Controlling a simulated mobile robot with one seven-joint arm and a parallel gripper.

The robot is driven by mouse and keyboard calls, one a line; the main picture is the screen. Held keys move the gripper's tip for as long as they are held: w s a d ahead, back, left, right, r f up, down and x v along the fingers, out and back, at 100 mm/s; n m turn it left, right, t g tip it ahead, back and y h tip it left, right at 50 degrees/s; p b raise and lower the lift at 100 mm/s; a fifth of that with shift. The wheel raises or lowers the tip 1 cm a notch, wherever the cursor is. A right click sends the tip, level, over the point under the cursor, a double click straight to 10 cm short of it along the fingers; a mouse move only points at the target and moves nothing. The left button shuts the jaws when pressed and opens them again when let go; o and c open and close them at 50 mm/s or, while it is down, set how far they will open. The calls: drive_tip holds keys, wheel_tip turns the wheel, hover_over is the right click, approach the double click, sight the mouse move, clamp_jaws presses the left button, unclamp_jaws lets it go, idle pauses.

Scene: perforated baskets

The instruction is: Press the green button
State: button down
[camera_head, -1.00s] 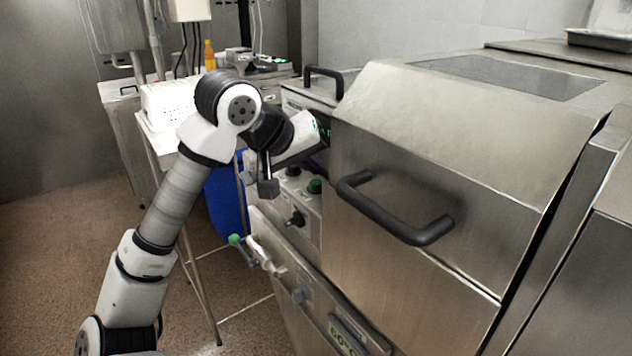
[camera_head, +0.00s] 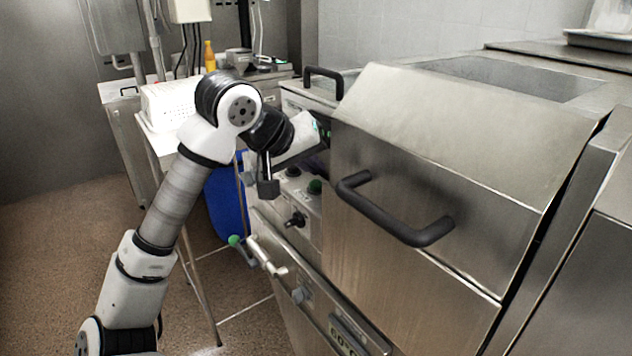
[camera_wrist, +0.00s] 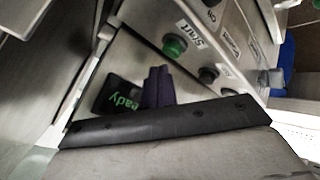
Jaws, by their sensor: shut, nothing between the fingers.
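The green button (camera_head: 314,186) sits on the front control panel of the steel machine, below and right of my wrist in the head view. In the wrist view the green button (camera_wrist: 174,45) is beside a label reading "Start". My gripper (camera_wrist: 158,72) shows there as dark fingers close together, empty, below and a little left of the button in the picture. I see a gap between the fingers and the button in that view.
A dark display reading "Ready" (camera_wrist: 118,95) is next to my fingers. A black button (camera_wrist: 208,74) is beside the green one. The hood's black handle (camera_head: 395,212) juts out right of the panel. A green-tipped lever (camera_head: 235,241) sticks out below. White baskets (camera_head: 168,104) stand behind my arm.

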sight(312, 189)
drive_tip(key=shift+f, duration=0.15)
idle(0.4)
drive_tip(key=shift+f+b, duration=0.35)
drive_tip(key=shift+b, duration=0.35)
drive_tip(key=shift+f+b, duration=0.5)
drive_tip(key=shift+b, duration=0.1)
idle(0.4)
drive_tip(key=shift+r, duration=0.15)
drive_tip(key=shift+r+p, duration=0.4)
drive_tip(key=shift+r, duration=0.4)
wheel_tip(312, 189, up, 5)
drive_tip(key=p, duration=0.2)
drive_tip(key=shift+p, duration=0.4)
drive_tip(key=shift+a, duration=0.1)
idle(0.5)
